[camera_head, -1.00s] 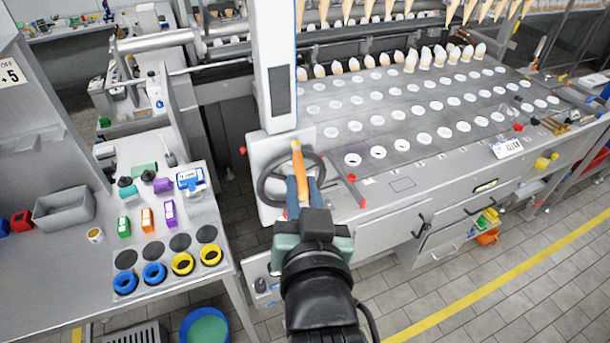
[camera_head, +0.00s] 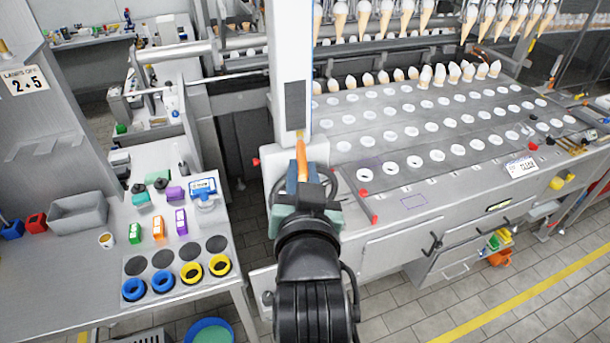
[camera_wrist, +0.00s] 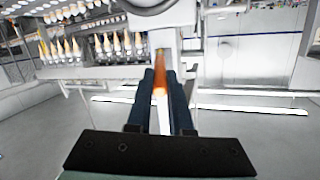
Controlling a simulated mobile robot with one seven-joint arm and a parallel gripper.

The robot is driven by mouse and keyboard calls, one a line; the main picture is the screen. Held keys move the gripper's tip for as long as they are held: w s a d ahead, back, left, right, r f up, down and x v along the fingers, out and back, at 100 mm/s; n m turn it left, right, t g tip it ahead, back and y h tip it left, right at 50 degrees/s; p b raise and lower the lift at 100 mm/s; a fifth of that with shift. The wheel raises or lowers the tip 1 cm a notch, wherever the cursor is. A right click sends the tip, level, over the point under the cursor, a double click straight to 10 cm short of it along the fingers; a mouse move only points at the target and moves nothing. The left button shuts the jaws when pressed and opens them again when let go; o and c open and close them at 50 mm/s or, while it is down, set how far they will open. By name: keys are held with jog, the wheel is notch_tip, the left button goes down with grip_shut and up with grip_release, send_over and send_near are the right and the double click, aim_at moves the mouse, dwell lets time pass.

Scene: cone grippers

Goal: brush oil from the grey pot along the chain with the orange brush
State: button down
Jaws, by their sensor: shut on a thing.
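The orange brush (camera_head: 301,152) is held between the two dark blue fingers of my gripper (camera_head: 302,176), its tip pointing away from me. In the head view it overlaps the white column and the handwheel; I cannot tell whether it touches them. In the wrist view the orange brush (camera_wrist: 160,84) shows between the closed fingers of my gripper (camera_wrist: 160,98). I cannot pick out the grey pot or the chain with certainty. A small grey item (camera_head: 182,168) stands at the back of the left table, too small to identify.
A white column (camera_head: 289,80) and handwheel (camera_head: 338,190) stand ahead of my gripper. The cone machine's holed deck (camera_head: 440,172) lies to the right. The left table (camera_head: 70,275) holds a grey bin (camera_head: 80,215), coloured boxes and rings. Tiled floor is open at lower right.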

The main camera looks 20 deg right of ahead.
jog(key=shift+w, duration=0.85)
dwell(0.5)
jog(key=shift+s+r+p, duration=0.1)
jog(key=shift+r+p, duration=1.4)
jog(key=shift+r, duration=0.15)
notch_tip(320, 180, up, 6)
jog(key=p, duration=0.5)
jog(key=shift+f+b, duration=3.45)
jog(key=shift+f, duration=1.25)
jog(key=shift+r+p, duration=4.15)
jog(key=shift+r, duration=0.5)
jog(key=shift+f+b, duration=3.6)
jog(key=shift+f, duration=1.1)
jog(key=shift+r, duration=0.1)
